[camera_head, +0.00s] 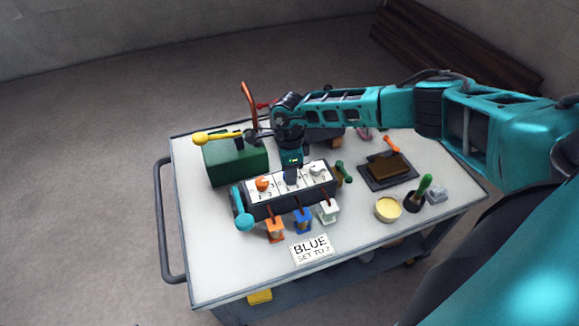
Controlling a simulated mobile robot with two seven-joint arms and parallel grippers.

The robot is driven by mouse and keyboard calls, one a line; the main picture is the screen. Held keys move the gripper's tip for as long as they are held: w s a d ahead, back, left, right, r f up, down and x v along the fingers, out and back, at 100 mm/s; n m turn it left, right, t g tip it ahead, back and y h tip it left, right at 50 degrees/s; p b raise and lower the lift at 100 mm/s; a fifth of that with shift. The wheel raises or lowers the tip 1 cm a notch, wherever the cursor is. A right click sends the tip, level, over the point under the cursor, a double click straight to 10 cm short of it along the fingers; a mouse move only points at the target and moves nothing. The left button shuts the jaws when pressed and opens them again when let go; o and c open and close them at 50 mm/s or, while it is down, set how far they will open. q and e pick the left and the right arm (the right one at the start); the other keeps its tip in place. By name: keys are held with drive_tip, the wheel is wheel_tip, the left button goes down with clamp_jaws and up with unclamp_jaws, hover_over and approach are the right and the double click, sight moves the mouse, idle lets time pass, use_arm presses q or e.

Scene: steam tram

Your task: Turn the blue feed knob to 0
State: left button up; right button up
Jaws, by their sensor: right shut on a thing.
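A dark panel box (262,210) with a white top carries an orange knob (263,184), a blue knob (291,179) and a white knob (317,169). My right gripper (291,169) points down from above and is shut on the blue knob, hiding part of it. The dial marks around the blue knob are too small to read. A white card (311,249) in front reads "BLUE SET TO" with a last character I cannot read surely. My left gripper is not in view.
A green box (236,163) with a yellow-ended lever (205,138) is at the back left. A yellow cup (388,209), dark tray (371,183) and green-handled brush (425,184) stand right. The table's left front is clear.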

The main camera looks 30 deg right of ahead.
drive_tip(key=m+p, duration=0.1)
drive_tip(key=m, duration=0.1)
drive_tip(key=shift+m, duration=0.4)
drive_tip(key=m+p, duration=0.1)
drive_tip(key=m, duration=0.2)
drive_tip(key=shift+r+m, duration=0.1)
drive_tip(key=shift+m, duration=0.2)
drive_tip(key=m+p, duration=0.2)
drive_tip(key=m, duration=0.3)
drive_tip(key=shift+m+p, duration=1)
drive_tip(key=shift+m, duration=1.1)
drive_tip(key=o, duration=1)
drive_tip(key=shift+o, duration=0.2)
